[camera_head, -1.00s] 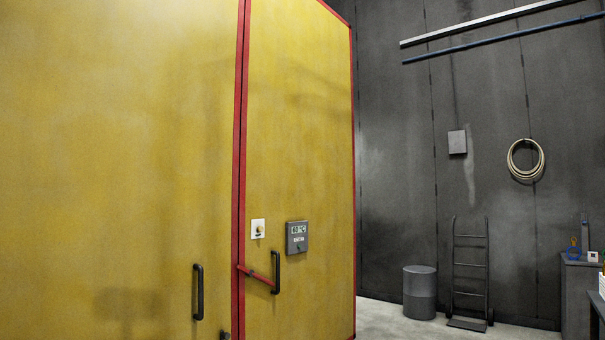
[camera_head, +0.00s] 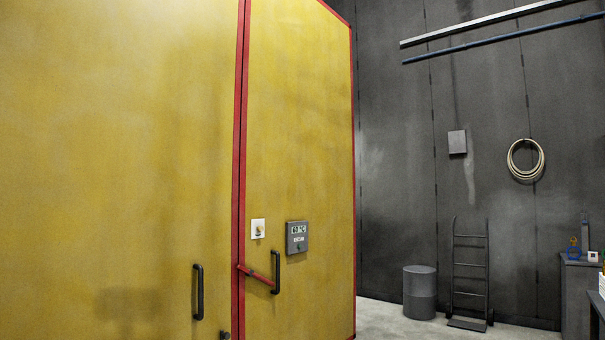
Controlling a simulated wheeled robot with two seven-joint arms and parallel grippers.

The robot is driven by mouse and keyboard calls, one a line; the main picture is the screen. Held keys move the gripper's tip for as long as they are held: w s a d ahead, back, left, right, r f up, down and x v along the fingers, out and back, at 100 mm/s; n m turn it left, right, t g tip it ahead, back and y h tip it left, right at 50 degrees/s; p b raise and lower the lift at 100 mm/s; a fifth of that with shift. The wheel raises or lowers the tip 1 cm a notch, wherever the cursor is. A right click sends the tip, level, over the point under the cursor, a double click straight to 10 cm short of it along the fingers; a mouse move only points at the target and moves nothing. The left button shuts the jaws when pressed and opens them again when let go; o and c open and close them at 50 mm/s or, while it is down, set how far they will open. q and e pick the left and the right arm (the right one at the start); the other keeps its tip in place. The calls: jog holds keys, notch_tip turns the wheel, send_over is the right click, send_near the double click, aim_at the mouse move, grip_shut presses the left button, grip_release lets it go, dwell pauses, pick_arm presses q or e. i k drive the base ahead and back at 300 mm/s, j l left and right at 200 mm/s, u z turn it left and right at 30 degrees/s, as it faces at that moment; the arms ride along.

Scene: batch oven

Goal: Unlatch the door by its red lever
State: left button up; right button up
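The yellow oven door stands shut, with a left leaf (camera_head: 120,120) and a right leaf (camera_head: 300,130) meeting at a red-edged vertical seam (camera_head: 239,150). The red lever (camera_head: 255,274) lies across the right leaf just right of the seam, sloping down to the right. Its right end meets a black vertical handle (camera_head: 276,271); I cannot tell whether they touch. Another black handle (camera_head: 198,292) is on the left leaf. Neither of my grippers is in view.
A grey temperature box (camera_head: 297,237) and a white switch plate (camera_head: 258,228) sit above the lever. A grey drum (camera_head: 419,292), a hand truck (camera_head: 469,280) and a dark cabinet (camera_head: 577,295) stand at right. Bare floor (camera_head: 385,320) shows beside the oven.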

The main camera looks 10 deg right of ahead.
aim_at(248, 272)
jog(key=i+z, duration=0.1)
jog(key=i, duration=1.15)
jog(key=i+j+z, duration=0.1)
jog(key=i, duration=1.45)
jog(key=i+l, duration=0.3)
jog(key=l, duration=0.2)
jog(key=i+l, duration=0.3)
jog(key=l, duration=0.25)
jog(key=i+l+z, duration=0.1)
jog(key=i+l, duration=0.2)
jog(key=l, duration=0.2)
jog(key=i+l, duration=0.35)
jog(key=l, duration=0.15)
jog(key=i+l, duration=0.3)
jog(key=l, duration=0.2)
jog(key=z, duration=0.05)
